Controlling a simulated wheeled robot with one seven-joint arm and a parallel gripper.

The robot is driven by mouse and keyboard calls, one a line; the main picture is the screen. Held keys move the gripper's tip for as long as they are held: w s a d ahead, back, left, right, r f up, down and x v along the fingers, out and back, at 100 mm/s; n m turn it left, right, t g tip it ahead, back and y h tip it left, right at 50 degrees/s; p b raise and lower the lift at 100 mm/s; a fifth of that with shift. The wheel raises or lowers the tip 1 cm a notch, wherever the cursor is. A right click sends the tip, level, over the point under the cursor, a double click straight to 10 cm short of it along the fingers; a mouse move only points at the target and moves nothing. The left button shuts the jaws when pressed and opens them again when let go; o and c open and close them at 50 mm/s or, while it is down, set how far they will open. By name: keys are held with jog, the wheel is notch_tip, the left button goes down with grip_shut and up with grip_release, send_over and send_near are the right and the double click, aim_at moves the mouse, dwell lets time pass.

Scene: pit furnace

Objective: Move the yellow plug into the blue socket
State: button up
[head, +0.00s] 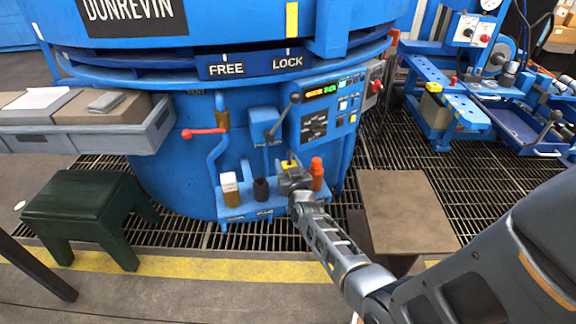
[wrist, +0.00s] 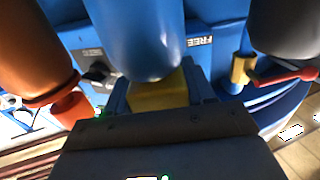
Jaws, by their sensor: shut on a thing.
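The yellow plug (wrist: 160,92) is between the fingers of my gripper (wrist: 160,100), which is shut on it. In the head view, my gripper (head: 291,173) is at the small shelf on the furnace front, with a bit of yellow showing at its tip. In the wrist view, a large blue cylinder (wrist: 138,35), apparently the blue socket, comes down from the top edge and overlaps the yellow plug. I cannot tell whether they touch or whether the plug is inside it. In the head view the blue cylinder is not clearly seen behind my gripper.
The blue shelf (head: 238,211) also bears an orange post (head: 317,172) close right of my gripper, a black post (head: 261,189) close left, and a white-topped brass one (head: 230,188). A black-knobbed lever (head: 286,112) and a red-handled valve (head: 203,133) are above.

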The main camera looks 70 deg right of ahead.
jog(key=shift+f+b, duration=0.55)
jog(key=o, duration=0.8)
jog(key=p+v, duration=0.5)
jog(key=v, duration=0.6)
dwell(0.5)
dwell(0.5)
